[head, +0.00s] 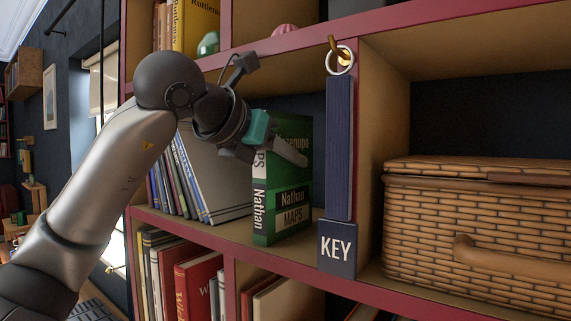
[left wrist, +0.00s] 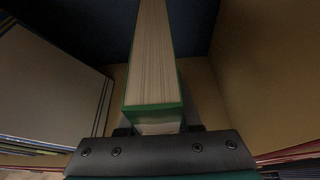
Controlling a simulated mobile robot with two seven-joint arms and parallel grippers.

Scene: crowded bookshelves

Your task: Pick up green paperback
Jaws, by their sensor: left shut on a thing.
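The green paperback (head: 293,188) stands upright on the middle shelf in the head view, its spine reading "Nathan" and "MAPS". My left gripper (head: 272,150) is at its upper part, with one grey finger lying across the front cover. The gripper is shut on the book. In the left wrist view the book's pale page block with green cover edges (left wrist: 152,70) runs up from the gripper's dark body (left wrist: 155,150). The fingertips are mostly hidden there. My right gripper is not in view.
Several thin books (head: 205,178) lean left of the paperback. A dark blue hanging strip (head: 339,150) and a "KEY" block (head: 337,249) are at the divider on the right. A wicker basket (head: 470,225) fills the right compartment. More books (head: 200,285) fill the shelf below.

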